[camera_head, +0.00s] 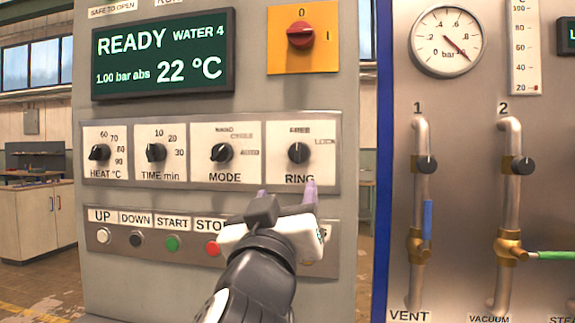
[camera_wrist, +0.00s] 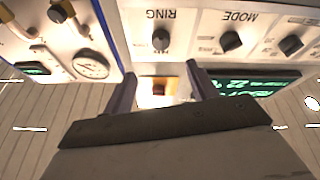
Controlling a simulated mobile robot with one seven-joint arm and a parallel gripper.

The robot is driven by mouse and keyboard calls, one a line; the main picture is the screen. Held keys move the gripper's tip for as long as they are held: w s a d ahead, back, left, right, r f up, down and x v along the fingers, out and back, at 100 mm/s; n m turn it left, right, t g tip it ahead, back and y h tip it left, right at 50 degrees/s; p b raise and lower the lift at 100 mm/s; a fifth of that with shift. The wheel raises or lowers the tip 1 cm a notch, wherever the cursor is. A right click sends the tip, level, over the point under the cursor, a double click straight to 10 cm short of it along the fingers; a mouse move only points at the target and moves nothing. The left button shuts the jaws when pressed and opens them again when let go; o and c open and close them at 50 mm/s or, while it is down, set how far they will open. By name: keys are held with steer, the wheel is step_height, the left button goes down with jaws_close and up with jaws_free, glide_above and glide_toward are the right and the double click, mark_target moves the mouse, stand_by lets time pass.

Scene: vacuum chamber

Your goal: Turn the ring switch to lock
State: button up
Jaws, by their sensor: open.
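The ring switch (camera_head: 298,153) is a black round knob on a white plate, marked FREE above and LOCK to the upper right. Its pointer appears to face up, towards FREE. It also shows upside down in the wrist view (camera_wrist: 162,40). My gripper (camera_head: 287,192) is open and empty, its two purple fingers pointing up just below the knob in the head view. In the wrist view, the gripper (camera_wrist: 160,72) has its fingers apart with the knob beyond the gap, and nothing is between them. I see no contact with the knob.
The mode knob (camera_head: 222,153) sits close to the left of the ring switch. A button row with the red stop button (camera_head: 212,248) lies below, partly hidden by my arm. A red main switch (camera_head: 301,35) is above. Pipes and a pressure gauge (camera_head: 446,41) stand right.

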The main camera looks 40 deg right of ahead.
mark_target(297, 159)
steer(key=p+x, duration=0.3)
steer(key=x, duration=1)
steer(key=shift+w+d+r, duration=0.1)
steer(key=shift+w+d, duration=0.05)
steer(key=shift+w, duration=0.15)
steer(key=c, duration=1)
